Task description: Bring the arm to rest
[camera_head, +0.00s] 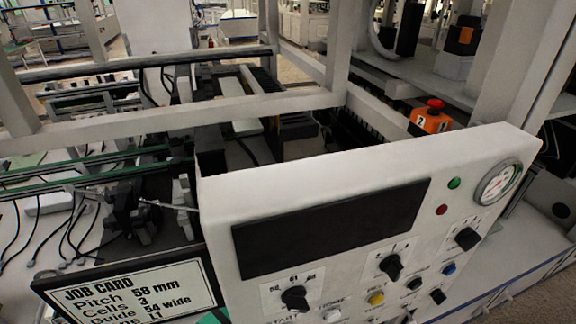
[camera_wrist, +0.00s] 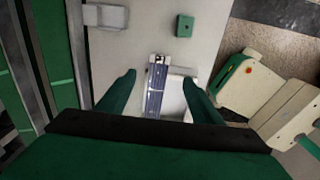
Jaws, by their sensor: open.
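My gripper (camera_wrist: 158,90) shows in the wrist view with its two green fingers spread apart. It is open, and nothing is held between the fingers. Beyond the fingertips lies a pale surface (camera_wrist: 225,60) with a small blue-and-silver part (camera_wrist: 155,88) and a white piece beside it. A gap between the fingers and that part cannot be judged from this view. My gripper does not clearly show in the head view.
A white control panel (camera_head: 330,165) with knobs, a dark screen and a gauge fills the head view's front. A job card (camera_head: 130,290) stands left of it. An orange box with a red button (camera_head: 430,117) sits behind. Grey gantry beams (camera_head: 170,122) cross the workspace.

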